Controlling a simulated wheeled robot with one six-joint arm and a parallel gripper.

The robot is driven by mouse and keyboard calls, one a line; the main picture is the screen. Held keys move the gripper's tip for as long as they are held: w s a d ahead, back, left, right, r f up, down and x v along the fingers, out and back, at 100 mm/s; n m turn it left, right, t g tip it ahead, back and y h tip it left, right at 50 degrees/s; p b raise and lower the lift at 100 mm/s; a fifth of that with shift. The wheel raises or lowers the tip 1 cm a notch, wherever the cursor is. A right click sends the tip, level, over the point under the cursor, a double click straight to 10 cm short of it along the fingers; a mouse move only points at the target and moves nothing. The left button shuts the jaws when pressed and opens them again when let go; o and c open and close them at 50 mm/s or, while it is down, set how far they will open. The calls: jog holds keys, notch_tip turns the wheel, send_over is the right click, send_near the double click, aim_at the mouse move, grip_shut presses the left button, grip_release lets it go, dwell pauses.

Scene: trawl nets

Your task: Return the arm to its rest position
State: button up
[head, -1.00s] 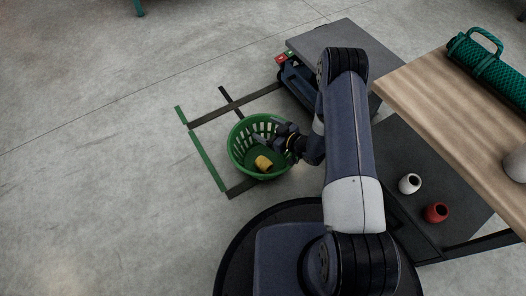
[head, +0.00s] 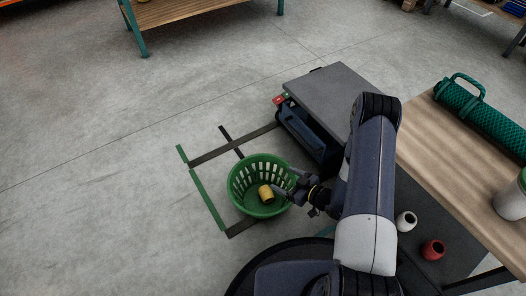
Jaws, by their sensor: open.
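My arm (head: 368,180) reaches forward from my base in the head view, bent at its elbow. My gripper (head: 286,188) is open at the right rim of a green basket (head: 238,190) on the floor. A yellow float (head: 266,194) lies inside the basket, to the left of the fingers and apart from them as far as I can see. The fingers seem empty.
A grey-topped cart (head: 330,95) stands behind the arm. At right, a wooden bench (head: 450,160) holds a green net roll (head: 485,125) and a white container (head: 512,200). White (head: 406,221) and red (head: 433,249) floats lie below it. Floor at left is clear.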

jog(key=b+x, duration=0.4)
jog(key=x, duration=0.7)
jog(key=shift+s+d+r+p, duration=0.1)
jog(key=shift+r+p, duration=0.7)
jog(key=shift+r, duration=0.4)
jog(key=shift+d+r+p, duration=0.1)
jog(key=shift+r+p, duration=0.7)
jog(key=shift+r, duration=0.45)
